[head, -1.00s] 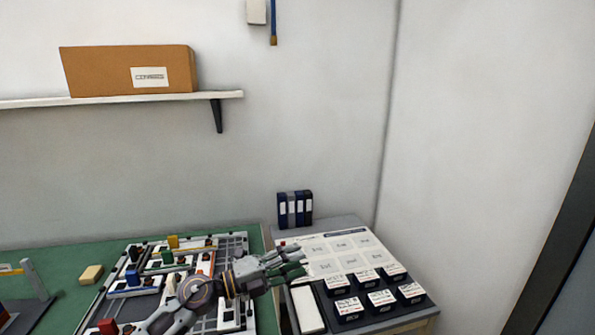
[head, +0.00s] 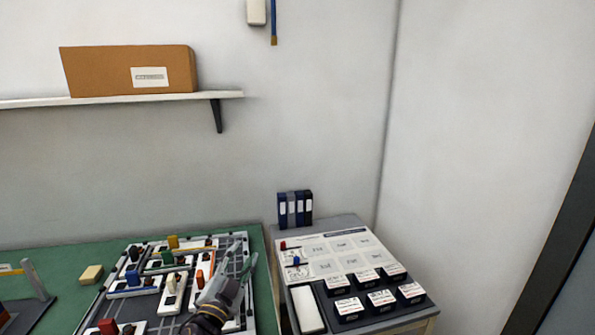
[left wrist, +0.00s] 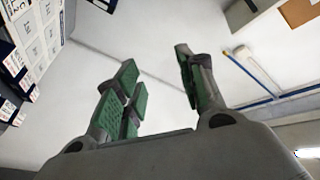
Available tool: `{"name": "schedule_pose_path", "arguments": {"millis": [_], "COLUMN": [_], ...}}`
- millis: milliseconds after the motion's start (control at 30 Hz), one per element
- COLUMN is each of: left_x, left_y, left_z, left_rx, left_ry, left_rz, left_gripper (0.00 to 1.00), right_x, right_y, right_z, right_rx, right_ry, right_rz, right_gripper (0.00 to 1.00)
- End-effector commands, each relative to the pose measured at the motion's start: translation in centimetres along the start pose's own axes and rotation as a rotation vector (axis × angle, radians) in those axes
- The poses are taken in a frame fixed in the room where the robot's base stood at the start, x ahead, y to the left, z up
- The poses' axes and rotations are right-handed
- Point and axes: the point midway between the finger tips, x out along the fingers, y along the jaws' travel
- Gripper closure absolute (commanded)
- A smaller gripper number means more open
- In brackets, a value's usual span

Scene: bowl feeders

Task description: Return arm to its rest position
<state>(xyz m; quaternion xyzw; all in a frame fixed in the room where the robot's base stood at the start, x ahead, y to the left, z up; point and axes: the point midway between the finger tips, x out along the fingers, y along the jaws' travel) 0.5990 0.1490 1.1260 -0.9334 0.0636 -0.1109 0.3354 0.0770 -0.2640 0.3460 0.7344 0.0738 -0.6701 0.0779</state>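My left gripper (head: 239,264) is over the right part of the board of blocks in the head view, with its fingers pointing up and away. In the left wrist view the green-padded fingers of my left gripper (left wrist: 158,75) stand well apart with nothing between them. My right gripper is in neither view.
The board (head: 239,240) holding coloured blocks lies on the green table (head: 60,256). To the right, a white sheet (head: 352,243) carries small red (head: 283,245) and blue (head: 296,261) pieces, near several black labelled boxes (head: 348,309). A shelf (head: 30,102) holds a carton (head: 110,72).

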Motion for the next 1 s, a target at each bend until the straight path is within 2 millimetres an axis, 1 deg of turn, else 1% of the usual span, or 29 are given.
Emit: {"name": "schedule_pose_path", "arguments": {"millis": [33,100,167,367,467,600,767,800,867,900,1000], "left_x": [-0.6,-1.5,-2.3,-5.8,-7.9,-11.3,-15.7,-16.9,-18.7,-19.9,-22.7], "left_y": [0.0,0.1,0.3,1.3,2.2,3.6,5.6,6.1,6.8,7.3,8.5], "left_z": [1.2,2.8,4.2,8.7,10.8,13.2,15.4,15.8,16.3,16.6,17.0], "left_rx": [-0.029,-0.069,-0.102,-0.203,-0.253,-0.316,-0.384,-0.400,-0.424,-0.440,-0.472], "left_ry": [-0.054,-0.130,-0.198,-0.423,-0.536,-0.693,-0.868,-0.912,-0.974,-1.017,-1.107], "left_rz": [-0.004,-0.007,-0.007,0.012,0.033,0.074,0.137,0.157,0.187,0.207,0.259], "left_gripper": [0.61,0.61,0.61,0.61,0.61,0.61,0.61,0.61,0.61,0.61,0.61], "right_x": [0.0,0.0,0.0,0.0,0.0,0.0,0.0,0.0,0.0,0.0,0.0], "right_y": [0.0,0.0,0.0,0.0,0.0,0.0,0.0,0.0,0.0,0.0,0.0], "right_z": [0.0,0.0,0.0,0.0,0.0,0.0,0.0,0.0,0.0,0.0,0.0], "right_rx": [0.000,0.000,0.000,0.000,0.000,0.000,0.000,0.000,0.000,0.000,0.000], "right_ry": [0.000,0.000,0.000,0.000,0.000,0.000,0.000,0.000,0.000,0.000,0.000], "right_rz": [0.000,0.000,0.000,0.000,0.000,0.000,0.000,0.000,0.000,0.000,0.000], "right_gripper": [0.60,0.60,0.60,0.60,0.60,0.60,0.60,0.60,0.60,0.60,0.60]}}
